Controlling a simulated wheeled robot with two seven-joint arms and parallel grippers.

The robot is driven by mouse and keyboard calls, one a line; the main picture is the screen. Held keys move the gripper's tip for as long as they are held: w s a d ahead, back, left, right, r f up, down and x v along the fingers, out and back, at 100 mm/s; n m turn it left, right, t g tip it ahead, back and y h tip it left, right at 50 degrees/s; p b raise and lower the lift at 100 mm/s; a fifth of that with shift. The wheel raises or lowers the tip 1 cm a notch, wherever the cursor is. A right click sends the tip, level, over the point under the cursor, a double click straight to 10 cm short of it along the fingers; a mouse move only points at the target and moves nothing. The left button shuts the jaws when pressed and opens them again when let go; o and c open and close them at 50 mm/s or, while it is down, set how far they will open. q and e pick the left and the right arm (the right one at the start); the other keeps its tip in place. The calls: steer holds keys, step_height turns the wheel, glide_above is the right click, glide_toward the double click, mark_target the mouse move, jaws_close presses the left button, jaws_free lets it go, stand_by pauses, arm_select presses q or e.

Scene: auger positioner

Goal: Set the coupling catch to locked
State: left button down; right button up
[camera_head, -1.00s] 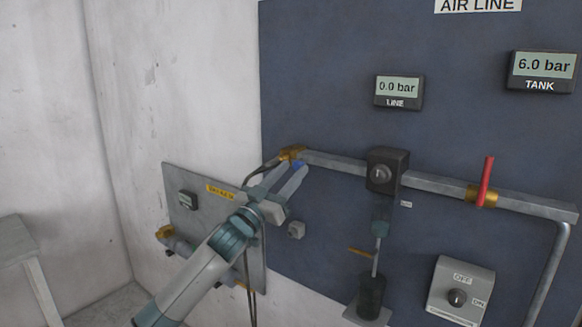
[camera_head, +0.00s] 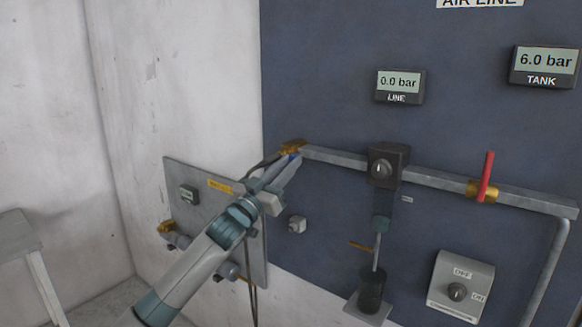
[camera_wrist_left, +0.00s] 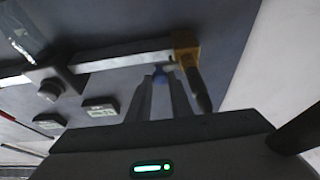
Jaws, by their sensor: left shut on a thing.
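The brass coupling (camera_head: 292,147) sits at the left end of the grey air pipe, with a dark hose running from it. It also shows in the left wrist view (camera_wrist_left: 185,46). The coupling catch is a small blue piece (camera_wrist_left: 160,73) beside the brass coupling. My left gripper (camera_head: 289,160) reaches up from the lower left to the coupling. Its two fingers are closed in on the blue catch and hold it. The fingers partly hide the catch, and I cannot read its setting. My right gripper is in neither view.
The line display (camera_head: 399,86) reads 0.0 bar and the tank display (camera_head: 544,66) reads 6.0 bar. A red valve lever (camera_head: 487,177) stands upright on the pipe. A switch box (camera_head: 461,290) is lower right. A grey panel (camera_head: 182,172) is behind my left arm.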

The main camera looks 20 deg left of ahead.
arm_select(q)
steer(key=shift+a+r, duration=0.1)
steer(key=shift+a, duration=0.05)
steer(key=c, duration=1.6)
jaws_free()
steer(key=d+f+b+v, duration=0.15)
steer(key=b+v, duration=0.55)
steer(key=v, duration=1.1)
steer(key=shift+w+a+f+m+g+y+b, duration=0.1)
steer(key=shift+w+a+f+m+g+y, duration=0.25)
steer(key=shift+w+a+f+m+y, duration=1.8)
steer(key=shift+w+a+f+m+g+h+b, duration=0.1)
steer(key=shift+w+f+m+g+h, duration=0.85)
steer(key=shift+f+m, duration=3.2)
steer(key=shift+w+a+f+m+t+y+b, duration=0.15)
steer(key=shift+w+a+f+m+y, duration=1)
steer(key=shift+w+f+m, duration=1.85)
